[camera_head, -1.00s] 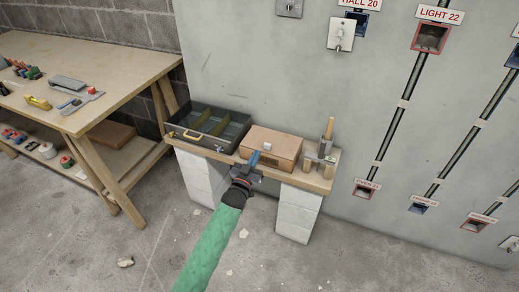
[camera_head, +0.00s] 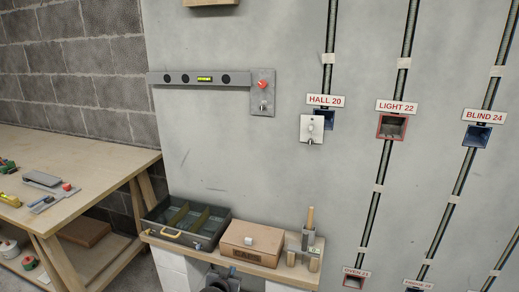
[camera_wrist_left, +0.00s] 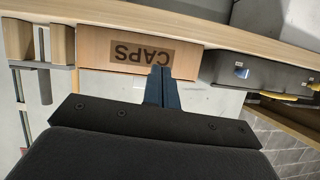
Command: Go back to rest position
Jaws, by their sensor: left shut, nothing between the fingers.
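My left gripper (camera_head: 232,270) shows at the bottom edge of the head view, in front of the plank shelf, with most of the arm out of frame. In the left wrist view its two blue fingers (camera_wrist_left: 162,88) are together with nothing between them. Beyond the fingertips is a brown box (camera_wrist_left: 98,50) marked CAPS. The same box (camera_head: 250,243) sits closed on the shelf in the head view. My right gripper is not in view.
The plank shelf (camera_head: 202,254) on white blocks carries an open grey toolbox (camera_head: 170,233) and a holder with a wooden handle (camera_head: 309,217). A workbench (camera_head: 110,166) stands left. The wall carries a spirit level (camera_head: 180,77), labelled boxes and conduits.

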